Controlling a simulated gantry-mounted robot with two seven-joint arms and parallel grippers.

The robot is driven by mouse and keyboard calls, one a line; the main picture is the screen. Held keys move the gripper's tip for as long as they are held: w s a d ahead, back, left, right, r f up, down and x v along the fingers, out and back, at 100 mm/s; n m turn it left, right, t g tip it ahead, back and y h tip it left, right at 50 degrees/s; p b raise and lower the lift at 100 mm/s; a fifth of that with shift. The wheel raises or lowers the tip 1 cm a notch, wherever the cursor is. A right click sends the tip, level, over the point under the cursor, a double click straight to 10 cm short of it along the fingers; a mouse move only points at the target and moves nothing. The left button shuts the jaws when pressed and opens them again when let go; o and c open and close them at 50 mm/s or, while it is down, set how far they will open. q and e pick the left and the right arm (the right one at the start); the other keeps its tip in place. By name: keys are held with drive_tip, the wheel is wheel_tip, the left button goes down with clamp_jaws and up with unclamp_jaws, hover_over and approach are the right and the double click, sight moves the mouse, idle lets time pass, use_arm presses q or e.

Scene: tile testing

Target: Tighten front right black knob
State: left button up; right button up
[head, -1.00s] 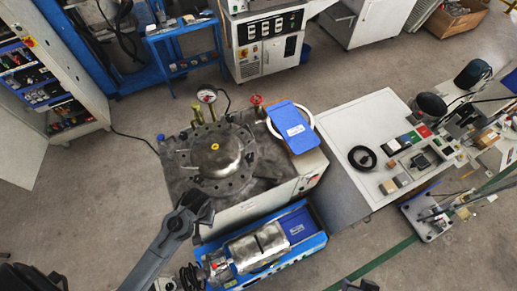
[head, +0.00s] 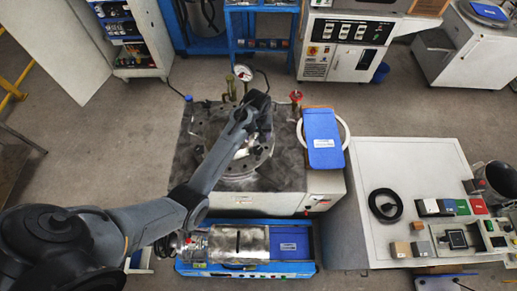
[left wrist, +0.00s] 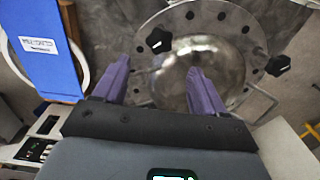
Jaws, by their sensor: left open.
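In the left wrist view, a metal dome (left wrist: 203,58) sits on a round flange (left wrist: 225,18) with bolt holes. One black knob (left wrist: 159,40) is at the flange rim, just beyond my left fingertips. A second black knob (left wrist: 278,65) is at the rim on the right. My left gripper (left wrist: 158,66) is open and empty, its purple fingers pointing toward the dome. Whether the fingers touch the first knob cannot be told. In the head view my left gripper (head: 261,106) is over the far side of the vessel; my arm hides much of it. My right gripper is not in view.
A blue clipboard-like panel (head: 322,138) lies at the right of the vessel bench. A gauge (head: 243,73) and a red valve (head: 295,96) stand behind the vessel. A blue-framed machine (head: 290,270) stands in front. A white table (head: 410,170) is on the right.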

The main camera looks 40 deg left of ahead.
sight(258, 149)
use_arm(q)
wheel_tip(258, 149, down, 10)
idle(0.5)
drive_tip(key=c, duration=1.1)
drive_tip(key=shift+o, duration=0.2)
